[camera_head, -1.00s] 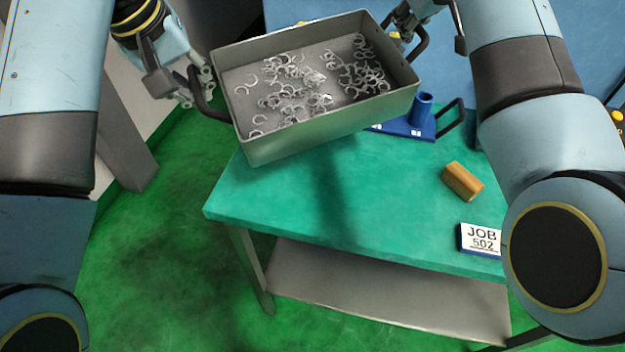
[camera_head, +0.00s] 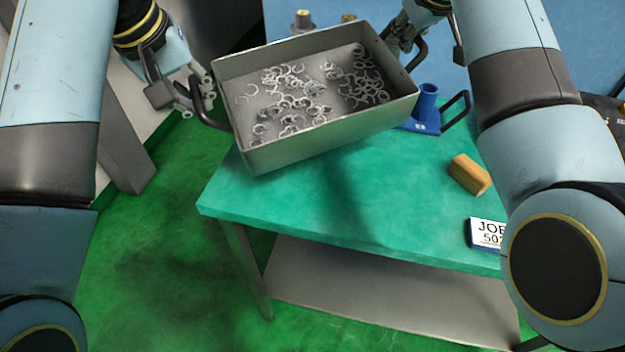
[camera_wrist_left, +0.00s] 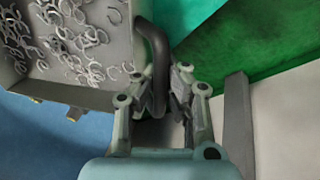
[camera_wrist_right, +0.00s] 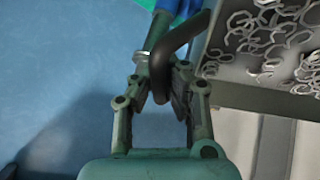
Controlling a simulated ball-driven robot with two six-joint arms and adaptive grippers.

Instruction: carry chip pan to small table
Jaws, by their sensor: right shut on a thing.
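The chip pan (camera_head: 330,138) is a grey rectangular metal tray with many curled metal chips (camera_head: 290,95) inside and a black handle at each end. It is over the back left part of the small table (camera_head: 300,215), which has a green top, and appears raised above it. My left gripper (camera_head: 195,95) is at the left handle; in the left wrist view the handle (camera_wrist_left: 158,60) runs between its fingers, which look closed around it. My right gripper (camera_head: 408,40) is shut on the other handle, seen in the right wrist view (camera_wrist_right: 172,50).
The front middle of the tabletop is clear. A grey post (camera_head: 125,140) stands at left.

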